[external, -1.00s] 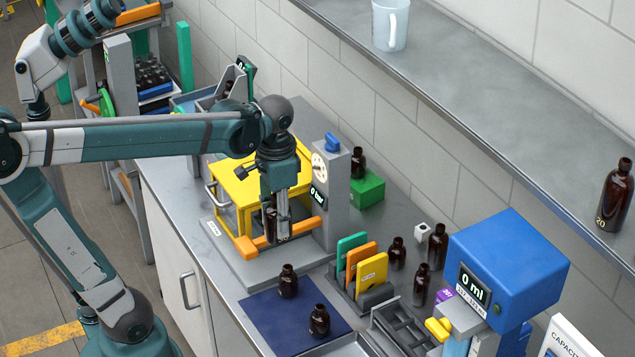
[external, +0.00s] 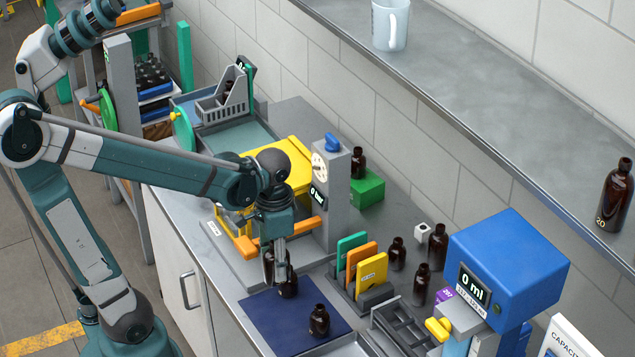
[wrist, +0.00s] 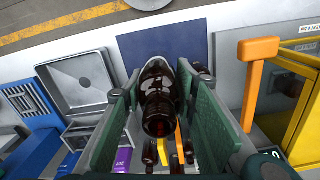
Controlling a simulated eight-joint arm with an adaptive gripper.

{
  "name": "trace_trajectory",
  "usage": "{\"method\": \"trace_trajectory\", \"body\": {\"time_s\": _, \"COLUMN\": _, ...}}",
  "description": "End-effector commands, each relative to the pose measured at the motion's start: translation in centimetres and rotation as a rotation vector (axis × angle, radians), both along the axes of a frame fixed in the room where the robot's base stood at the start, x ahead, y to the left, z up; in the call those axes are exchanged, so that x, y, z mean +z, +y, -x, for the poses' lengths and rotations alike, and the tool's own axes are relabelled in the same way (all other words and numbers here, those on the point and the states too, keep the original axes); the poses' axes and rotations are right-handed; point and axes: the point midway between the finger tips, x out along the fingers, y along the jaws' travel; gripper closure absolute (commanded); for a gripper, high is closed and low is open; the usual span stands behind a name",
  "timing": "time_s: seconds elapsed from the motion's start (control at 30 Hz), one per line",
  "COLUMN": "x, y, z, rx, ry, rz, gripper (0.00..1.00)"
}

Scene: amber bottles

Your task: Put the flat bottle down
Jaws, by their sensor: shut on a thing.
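My gripper (external: 276,250) is above the back left part of the dark blue mat (external: 262,316). It is shut on the flat bottle, a dark amber bottle that shows between the fingers in the wrist view (wrist: 158,98), its neck toward the camera. In the external view the held bottle is partly hidden by the fingers and hangs close to a small amber bottle (external: 289,287) standing on the mat. I cannot tell whether the two touch, or whether the held bottle's base touches the mat. Another amber bottle (external: 319,321) stands on the mat's front right part.
A rack with green, orange and yellow plates (external: 371,270) stands right of the mat. Several amber bottles, a grey tray and a blue dispenser (external: 508,262) are further right. The yellow-lidded box (external: 293,158) with its orange bar (external: 310,223) is behind the gripper. The mat's middle is clear.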

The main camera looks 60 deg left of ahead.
Motion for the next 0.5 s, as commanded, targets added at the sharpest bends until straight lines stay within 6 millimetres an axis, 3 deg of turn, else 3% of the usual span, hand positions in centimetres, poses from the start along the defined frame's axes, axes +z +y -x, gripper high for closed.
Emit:
{"method": "trace_trajectory", "body": {"time_s": 0.2, "x": -3.8, "y": 0.0, "z": 0.0, "rx": 0.0, "ry": 0.0, "rz": 0.0, "gripper": 0.85}}
{"method": "trace_trajectory", "body": {"time_s": 0.5, "x": -6.5, "y": 0.0, "z": 0.0, "rx": 0.0, "ry": 0.0, "rz": 0.0, "gripper": 0.85}}
